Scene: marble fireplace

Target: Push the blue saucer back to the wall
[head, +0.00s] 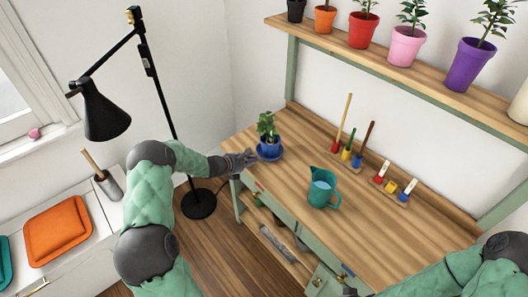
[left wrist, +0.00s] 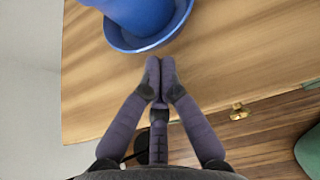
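The blue saucer (head: 269,155) stands near the left end of the wooden worktop (head: 388,226), with a blue pot (head: 269,145) holding a leafy green plant on it. The saucer's rim also shows at the top of the left wrist view (left wrist: 150,44), under the blue pot (left wrist: 140,14). My left gripper (head: 252,157) is low over the worktop, on the near left side of the saucer. In the left wrist view its fingertips (left wrist: 160,64) are together, empty, and point at the rim; a small gap seems to show. My right arm enters at bottom right; its gripper is out of frame.
A teal jug (head: 322,188) stands in the middle of the worktop. Racks with coloured brushes (head: 353,152) and (head: 392,190) stand along the back. A shelf (head: 400,73) with potted plants hangs above. Bare wood lies between the saucer and the back ledge.

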